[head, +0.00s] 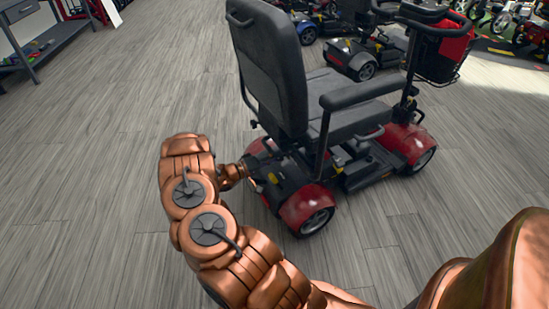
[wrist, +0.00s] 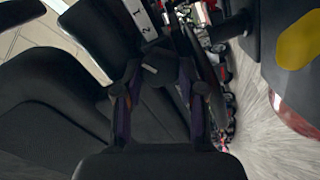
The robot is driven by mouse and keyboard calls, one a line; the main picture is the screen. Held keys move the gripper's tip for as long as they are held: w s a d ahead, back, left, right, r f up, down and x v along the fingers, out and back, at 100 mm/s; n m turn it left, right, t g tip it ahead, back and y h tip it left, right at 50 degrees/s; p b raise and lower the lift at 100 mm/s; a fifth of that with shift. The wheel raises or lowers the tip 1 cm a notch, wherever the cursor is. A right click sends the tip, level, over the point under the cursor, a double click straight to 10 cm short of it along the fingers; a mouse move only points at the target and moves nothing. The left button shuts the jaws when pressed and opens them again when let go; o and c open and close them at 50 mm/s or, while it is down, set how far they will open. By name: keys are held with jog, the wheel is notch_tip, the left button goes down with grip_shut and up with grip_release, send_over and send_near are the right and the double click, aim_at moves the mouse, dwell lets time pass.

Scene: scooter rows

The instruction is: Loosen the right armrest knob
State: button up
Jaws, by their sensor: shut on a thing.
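The scooter's black seat (head: 268,68) stands with its back toward my side, and its near armrest (head: 362,92) runs above the seat cushion. My gripper (wrist: 160,76) is behind and below the seat back, close to the scooter's rear. In the wrist view its two dark fingers are shut on a small black knob (wrist: 153,68), which sits between the fingertips. In the head view the knob cannot be made out, and my wrist and the scooter hide most of the contact. The dark seat (wrist: 45,115) fills the left of the wrist view.
Red rear fenders (head: 306,204) and a wheel (head: 316,221) lie right of my gripper. The tiller with a basket (head: 440,58) is at the front. More scooters (head: 358,55) stand behind. A workbench (head: 42,45) is far left. The wooden floor (head: 90,180) at left is clear.

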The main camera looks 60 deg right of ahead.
jog(key=o, duration=1.1)
jog(key=shift+o, duration=0.2)
jog(key=shift+a, duration=0.1)
jog(key=v, duration=1.2)
